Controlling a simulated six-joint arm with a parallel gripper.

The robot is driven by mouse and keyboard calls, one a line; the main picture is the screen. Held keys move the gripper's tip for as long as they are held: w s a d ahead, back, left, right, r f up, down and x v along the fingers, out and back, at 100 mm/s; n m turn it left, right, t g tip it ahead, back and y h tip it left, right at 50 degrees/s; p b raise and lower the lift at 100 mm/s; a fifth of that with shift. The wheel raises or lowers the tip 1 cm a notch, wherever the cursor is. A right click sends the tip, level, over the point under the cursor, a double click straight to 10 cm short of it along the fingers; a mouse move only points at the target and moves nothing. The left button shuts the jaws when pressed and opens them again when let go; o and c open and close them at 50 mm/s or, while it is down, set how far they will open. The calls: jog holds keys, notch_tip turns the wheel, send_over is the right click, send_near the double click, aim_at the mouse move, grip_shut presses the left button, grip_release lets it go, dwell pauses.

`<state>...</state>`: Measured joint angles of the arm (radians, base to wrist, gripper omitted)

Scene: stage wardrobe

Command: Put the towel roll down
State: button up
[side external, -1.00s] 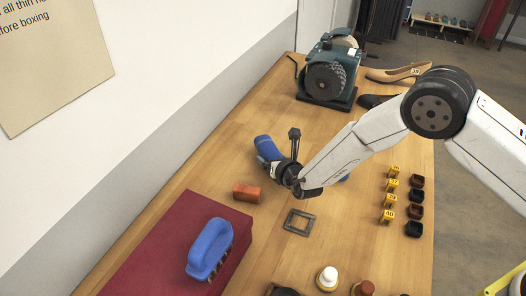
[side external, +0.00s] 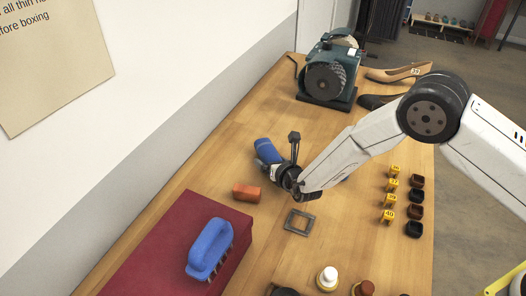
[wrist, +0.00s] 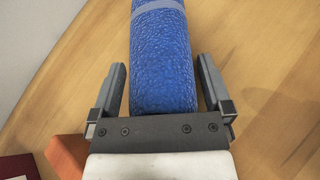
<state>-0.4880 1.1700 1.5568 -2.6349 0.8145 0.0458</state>
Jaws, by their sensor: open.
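The blue towel roll (side external: 267,151) lies on the wooden table, left of the middle in the side view. In the wrist view the towel roll (wrist: 162,60) runs up the picture, with a pale band around it near the top edge. My gripper (side external: 284,152) is at the roll's near end. In the wrist view my gripper (wrist: 160,82) is open, with one finger on each side of the roll and a gap between each finger and the roll. The arm hides part of the table behind it.
An orange block (side external: 247,192) lies close by at the lower left, and also shows in the wrist view (wrist: 68,155). A blue brush (side external: 209,247) sits on a dark red box (side external: 150,235). A square frame (side external: 299,222) lies nearby. A green motor machine (side external: 331,70) stands behind.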

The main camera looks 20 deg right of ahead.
jog(key=shift+r, duration=0.1)
jog(key=shift+v, duration=6)
jog(key=shift+r, duration=0.1)
